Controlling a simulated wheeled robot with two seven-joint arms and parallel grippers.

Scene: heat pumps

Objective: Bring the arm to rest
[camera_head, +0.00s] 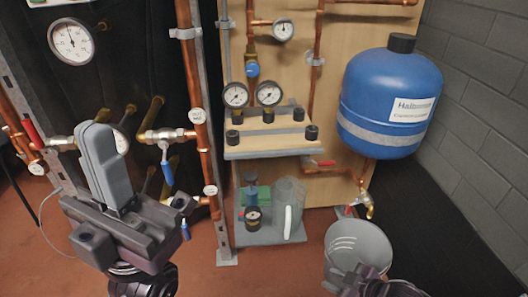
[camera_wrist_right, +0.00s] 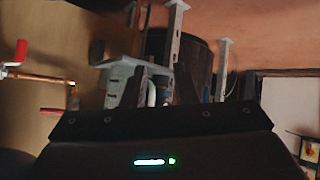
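My left gripper (camera_head: 98,135) stands at the left in the head view, its grey fingers pointing up. The fingers are close together in the middle of the dark gripper body, with nothing seen between them. It is in front of the copper pipes and gauges. My right gripper (camera_head: 378,284) shows only in part at the bottom edge of the head view, in front of the grey bucket. In the right wrist view, its two dark fingers (camera_wrist_right: 158,88) are apart, with background showing in the gap. No held object is seen there.
A blue tank (camera_head: 385,100) hangs at the right. A wooden shelf (camera_head: 270,140) carries gauges; a lower shelf (camera_head: 268,236) holds a clear jug (camera_head: 288,208). The grey bucket (camera_head: 355,240) stands below a tap. Copper pipes (camera_head: 195,80) and valves are near my left gripper.

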